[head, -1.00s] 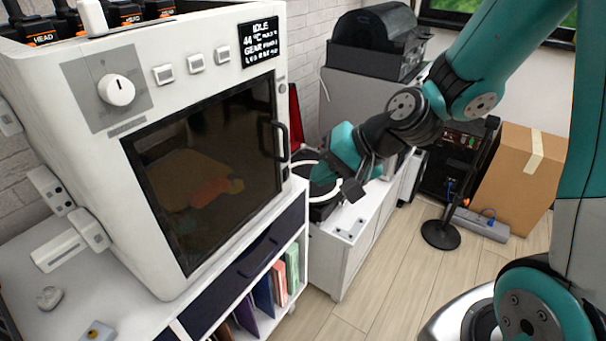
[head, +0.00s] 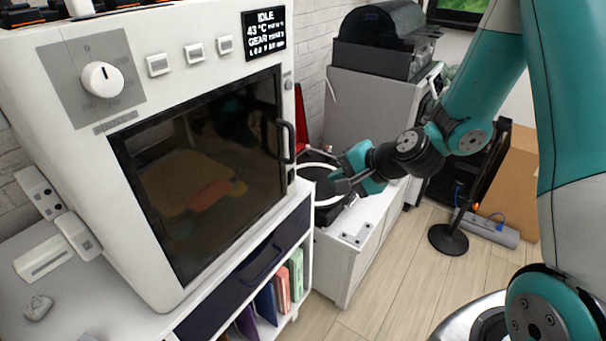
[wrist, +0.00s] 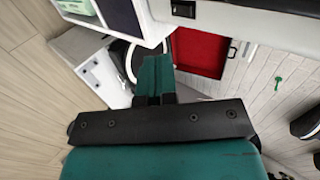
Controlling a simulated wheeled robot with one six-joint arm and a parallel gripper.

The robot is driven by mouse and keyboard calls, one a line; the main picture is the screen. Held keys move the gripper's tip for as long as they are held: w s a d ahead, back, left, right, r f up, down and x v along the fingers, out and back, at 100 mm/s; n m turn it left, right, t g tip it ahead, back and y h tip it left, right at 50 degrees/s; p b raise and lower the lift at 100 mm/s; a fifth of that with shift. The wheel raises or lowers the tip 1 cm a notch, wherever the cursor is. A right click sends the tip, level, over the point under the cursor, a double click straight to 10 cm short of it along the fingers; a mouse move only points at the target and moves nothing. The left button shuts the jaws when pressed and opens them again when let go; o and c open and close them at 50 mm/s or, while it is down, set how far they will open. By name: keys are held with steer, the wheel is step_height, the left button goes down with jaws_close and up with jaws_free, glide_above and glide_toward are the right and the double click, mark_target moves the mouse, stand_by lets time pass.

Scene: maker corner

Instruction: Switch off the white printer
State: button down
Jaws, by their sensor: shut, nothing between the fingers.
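The white printer (head: 145,240) fills the left of the head view, standing on a white cabinet. It has a dark front window (head: 205,180), a black handle (head: 285,142) and a white round knob (head: 102,79) on a grey dial plate. Three small buttons and a display reading IDLE, 43 °C are beside the knob. A small dark part (head: 291,177) sits below the handle. My gripper (head: 334,186) is shut and empty, right of the printer and apart from it, over a lower white cabinet. In the wrist view its fingers (wrist: 155,75) are together; a white body with a small black part (wrist: 183,8) shows above.
A black round device with a white ring (head: 322,178) lies near my gripper on the low cabinet (head: 335,265). A grey machine with a dark hood (head: 375,40) stands behind. A black stand (head: 449,238) and cardboard box (head: 518,185) are right. The wooden floor in front is partly clear.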

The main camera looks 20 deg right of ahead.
mark_target(294, 178)
steer(key=w+a+f, duration=0.1)
steer(key=w, duration=0.1)
steer(key=w+a+f+p, duration=0.1)
steer(key=w+a, duration=0.1)
steer(key=w+a+f, duration=0.1)
steer(key=w+a, duration=0.1)
steer(key=shift+w+f+p, duration=0.25)
steer(key=shift+f+p, duration=0.1)
steer(key=shift+p, duration=0.05)
steer(key=shift+w+a+f, duration=0.1)
steer(key=shift+w+a, duration=0.15)
steer(key=shift+w, duration=0.25)
steer(key=shift+d, duration=0.1)
